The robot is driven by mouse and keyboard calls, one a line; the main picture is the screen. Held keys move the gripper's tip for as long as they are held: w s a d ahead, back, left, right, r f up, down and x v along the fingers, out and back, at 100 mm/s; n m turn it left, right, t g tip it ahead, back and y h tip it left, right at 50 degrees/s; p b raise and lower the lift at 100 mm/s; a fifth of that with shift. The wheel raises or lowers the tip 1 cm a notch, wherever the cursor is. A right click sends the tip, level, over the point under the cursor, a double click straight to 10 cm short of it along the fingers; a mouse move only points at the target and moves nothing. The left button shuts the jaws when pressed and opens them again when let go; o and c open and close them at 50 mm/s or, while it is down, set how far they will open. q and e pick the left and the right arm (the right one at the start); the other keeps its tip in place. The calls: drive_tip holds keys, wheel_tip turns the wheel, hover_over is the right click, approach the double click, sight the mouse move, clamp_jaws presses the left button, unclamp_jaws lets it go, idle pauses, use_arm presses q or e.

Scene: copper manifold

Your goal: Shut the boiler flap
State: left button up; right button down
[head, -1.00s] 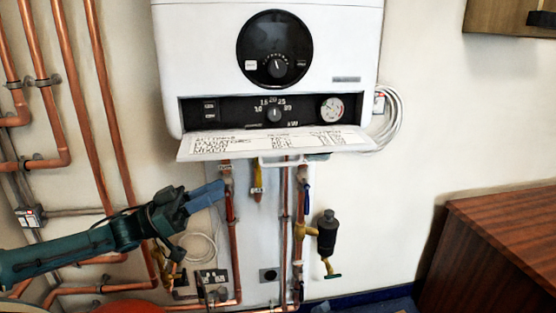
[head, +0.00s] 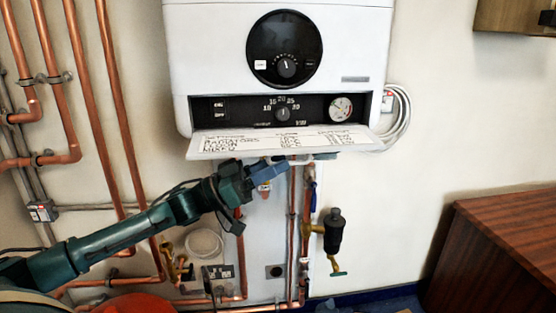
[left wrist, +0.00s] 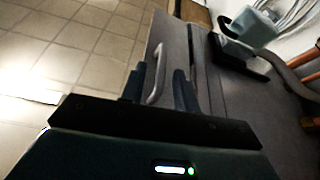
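The boiler flap (head: 285,142) hangs open below the control panel, tilted outward, with its printed inner side facing up. A white handle (head: 312,157) shows under its front edge, partly hidden by my left gripper. My left gripper (head: 276,170) is just under the flap, close to the handle. In the left wrist view its two dark fingers (left wrist: 159,88) are apart, with the pale curved handle (left wrist: 159,72) between them; whether they touch it I cannot tell. My right gripper is not in view.
The white boiler (head: 350,50) is on the wall above. Copper pipes (head: 292,220) and a black valve (head: 333,230) are below it. More pipes (head: 60,90) run along the left wall. A wooden cabinet (head: 500,250) stands at the right.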

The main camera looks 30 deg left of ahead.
use_arm(q)
drive_tip(key=shift+w+d+r, duration=0.25)
drive_tip(key=shift+w+d, duration=0.1)
drive_tip(key=shift+d, duration=0.05)
drive_tip(key=shift+c, duration=0.4)
clamp_jaws()
